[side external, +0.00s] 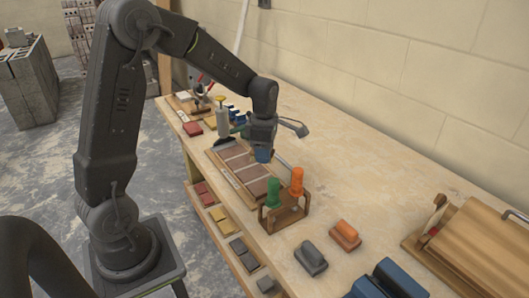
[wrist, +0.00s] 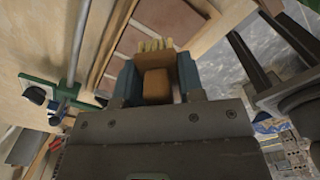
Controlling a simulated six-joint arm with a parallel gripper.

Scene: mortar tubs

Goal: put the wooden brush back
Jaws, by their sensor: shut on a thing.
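The wooden brush (wrist: 157,86) is between the blue fingers of my gripper (wrist: 158,82) in the wrist view. Its orange-brown body and pale bristles (wrist: 155,45) show, with the bristles pointing away from the palm. My gripper (side external: 263,156) is shut on it. In the side view the gripper hangs over the right edge of the long wooden tray of red-brown tiles (side external: 238,161). The brush cannot be made out there. Whether it touches anything below cannot be told.
A wooden stand (side external: 287,216) with a green handle (side external: 273,192) and an orange handle (side external: 297,181) stands in front of the tray. An orange-topped block (side external: 345,234), a grey block (side external: 311,257) and blue pieces (side external: 385,281) lie nearer.

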